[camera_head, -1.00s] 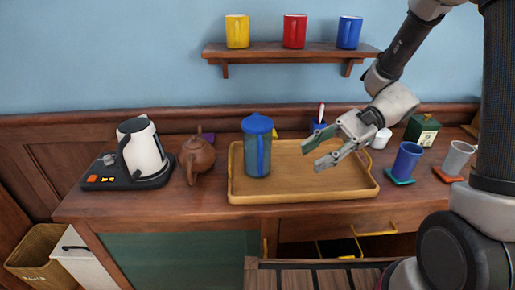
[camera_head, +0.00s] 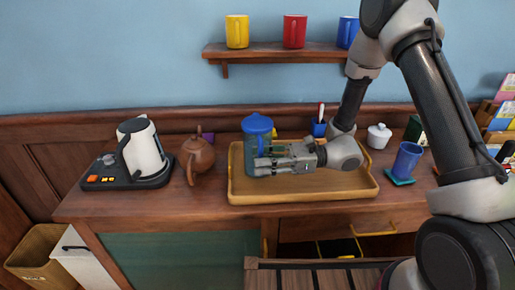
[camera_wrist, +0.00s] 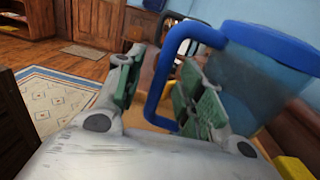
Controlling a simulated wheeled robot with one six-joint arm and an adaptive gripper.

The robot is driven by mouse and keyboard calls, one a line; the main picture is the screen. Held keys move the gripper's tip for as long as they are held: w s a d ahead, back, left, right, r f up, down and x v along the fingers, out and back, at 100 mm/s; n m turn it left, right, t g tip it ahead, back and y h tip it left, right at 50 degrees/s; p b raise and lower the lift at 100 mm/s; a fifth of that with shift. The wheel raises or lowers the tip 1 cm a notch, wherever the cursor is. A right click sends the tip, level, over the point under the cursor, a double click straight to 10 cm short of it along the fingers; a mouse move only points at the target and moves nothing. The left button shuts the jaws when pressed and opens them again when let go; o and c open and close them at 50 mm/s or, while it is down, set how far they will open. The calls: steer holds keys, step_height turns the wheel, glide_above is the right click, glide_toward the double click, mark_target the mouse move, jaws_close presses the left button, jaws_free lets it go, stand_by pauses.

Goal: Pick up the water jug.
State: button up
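The water jug (camera_head: 258,125), a clear blue-tinted pitcher with a blue lid and handle, stands upright on the wooden tray (camera_head: 362,189). My gripper (camera_head: 264,167) is low in front of it, reaching in from the right and hiding part of its body. In the wrist view the jug (camera_wrist: 252,72) fills the upper right. Its blue handle (camera_wrist: 158,88) passes between the two green-padded fingers of my gripper (camera_wrist: 157,92). The fingers are apart, with a gap between the left finger and the handle. Whether the right finger touches the handle or jug is unclear.
A brown teapot (camera_head: 197,159) and a white kettle (camera_head: 142,150) on a black base stand left of the tray. A blue cup (camera_head: 407,160) on a coaster and a white lidded pot (camera_head: 379,136) are to the right. A mug shelf (camera_head: 270,53) hangs above.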

steer(key=shift+a, duration=0.4)
jaws_close()
